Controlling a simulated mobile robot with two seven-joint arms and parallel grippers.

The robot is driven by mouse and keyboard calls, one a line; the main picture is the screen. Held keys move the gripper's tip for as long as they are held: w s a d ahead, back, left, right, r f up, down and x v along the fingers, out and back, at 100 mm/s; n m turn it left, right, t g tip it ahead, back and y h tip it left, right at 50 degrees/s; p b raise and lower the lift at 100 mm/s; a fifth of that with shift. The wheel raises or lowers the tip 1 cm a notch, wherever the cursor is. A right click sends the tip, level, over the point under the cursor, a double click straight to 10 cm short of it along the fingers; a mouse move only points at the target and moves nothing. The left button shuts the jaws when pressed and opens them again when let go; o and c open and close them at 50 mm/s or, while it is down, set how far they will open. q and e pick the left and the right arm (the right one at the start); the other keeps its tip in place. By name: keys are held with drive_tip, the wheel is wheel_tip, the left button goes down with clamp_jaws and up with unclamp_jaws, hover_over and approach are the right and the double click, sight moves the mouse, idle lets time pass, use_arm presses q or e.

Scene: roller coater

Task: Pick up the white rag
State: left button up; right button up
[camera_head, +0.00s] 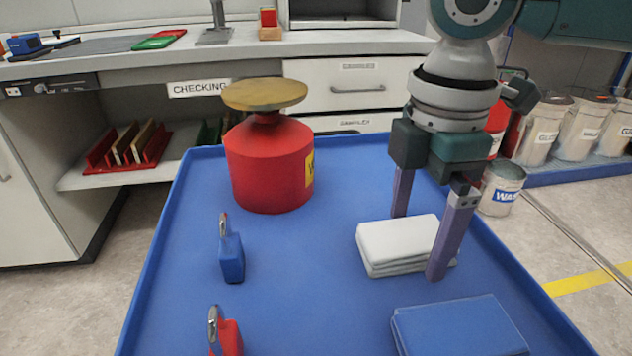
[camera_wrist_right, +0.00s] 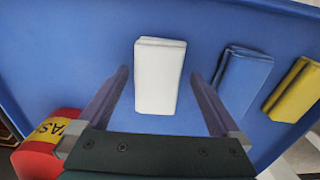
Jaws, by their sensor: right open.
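The white rag (camera_head: 392,246) is a folded stack lying flat on the blue tray table, right of centre. My right gripper (camera_head: 418,246) is open above it, one finger on the far side and one on the near right side, the near finger covering part of the rag. In the right wrist view the white rag (camera_wrist_right: 160,76) shows between the two open fingers (camera_wrist_right: 162,85), a little beyond their tips. I cannot tell how high the fingertips are above the tray. My left gripper is not in view.
The tray (camera_head: 290,300) also holds a blue folded rag (camera_head: 460,328), a red can (camera_head: 268,165) with a brass top, a blue padlock (camera_head: 231,257) and a red padlock (camera_head: 226,338). A yellow rag (camera_wrist_right: 294,90) shows in the wrist view. A bench stands behind.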

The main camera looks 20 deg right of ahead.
sight(415, 233)
drive_tip(key=shift+f, duration=0.45)
drive_tip(key=shift+c, duration=0.2)
drive_tip(key=c, duration=1.3)
drive_tip(key=shift+r, duration=0.2)
drive_tip(key=shift+r, duration=0.25)
wheel_tip(415, 233, up, 19)
drive_tip(key=p, duration=0.5)
drive_tip(key=shift+r, duration=0.15)
